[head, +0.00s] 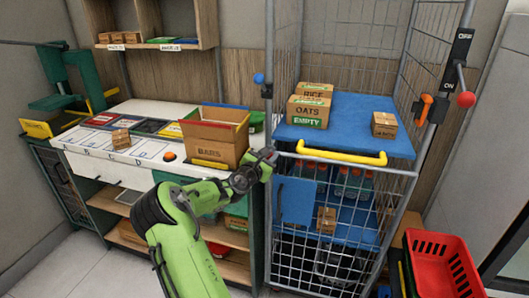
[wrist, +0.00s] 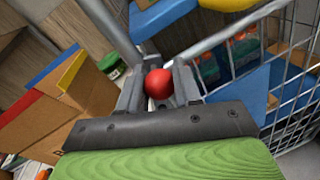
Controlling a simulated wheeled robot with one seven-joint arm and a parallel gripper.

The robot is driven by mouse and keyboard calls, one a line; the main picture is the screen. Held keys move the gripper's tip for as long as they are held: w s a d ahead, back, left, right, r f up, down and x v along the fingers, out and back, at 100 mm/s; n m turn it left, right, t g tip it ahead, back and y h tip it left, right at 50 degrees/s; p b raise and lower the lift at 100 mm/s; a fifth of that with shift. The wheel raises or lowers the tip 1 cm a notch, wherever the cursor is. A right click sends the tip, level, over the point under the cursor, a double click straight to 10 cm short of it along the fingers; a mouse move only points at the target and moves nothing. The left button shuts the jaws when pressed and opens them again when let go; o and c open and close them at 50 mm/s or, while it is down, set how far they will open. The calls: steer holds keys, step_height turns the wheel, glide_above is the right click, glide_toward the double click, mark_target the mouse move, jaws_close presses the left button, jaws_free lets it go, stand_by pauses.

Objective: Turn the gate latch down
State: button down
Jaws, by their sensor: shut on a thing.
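My gripper (head: 266,155) is at the front left post of the wire cage, near the left end of the yellow handle (head: 340,153). In the wrist view my gripper (wrist: 158,78) is shut on a red ball knob (wrist: 158,84), with one finger on each side of it. The grey post runs just beyond the fingers. The knob is hidden behind my gripper in the head view. I cannot see the latch arm behind the knob, so its angle cannot be told. The wire gate (head: 318,255) below the handle appears closed.
A cardboard BARS box (head: 212,152) stands on the counter, close left of my gripper. Boxes (head: 309,112) sit on the cage's blue shelf (head: 350,133). A red-knobbed lever (head: 464,98) by ON/OFF labels is on the right post. A red basket (head: 440,265) stands front right.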

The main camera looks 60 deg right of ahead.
steer(key=s+m, duration=0.1)
steer(key=m, duration=0.1)
steer(key=s+f+m, duration=0.1)
steer(key=m, duration=0.1)
steer(key=s+f+m+t+y+b, duration=0.1)
steer(key=shift+s+d+f+m, duration=0.1)
steer(key=shift+d+f+m, duration=0.15)
steer(key=shift+m, duration=0.15)
steer(key=f+m+b, duration=0.1)
steer(key=s+f+m+b, duration=0.1)
steer(key=shift+d+m+t, duration=0.1)
steer(key=shift+m+t, duration=0.3)
steer(key=shift+s+f+m+t+y+b, duration=0.1)
steer(key=shift+f+m+t+y+b, duration=0.3)
steer(key=shift+f+m+b, duration=0.95)
steer(key=shift+r+m+b, duration=0.2)
steer(key=shift+m+b, duration=0.1)
steer(key=shift+m, duration=0.05)
steer(key=c, duration=0.8)
jaws_free()
steer(key=v, duration=1.6)
steer(key=shift+s+f+p, duration=0.15)
steer(key=shift+p, duration=0.2)
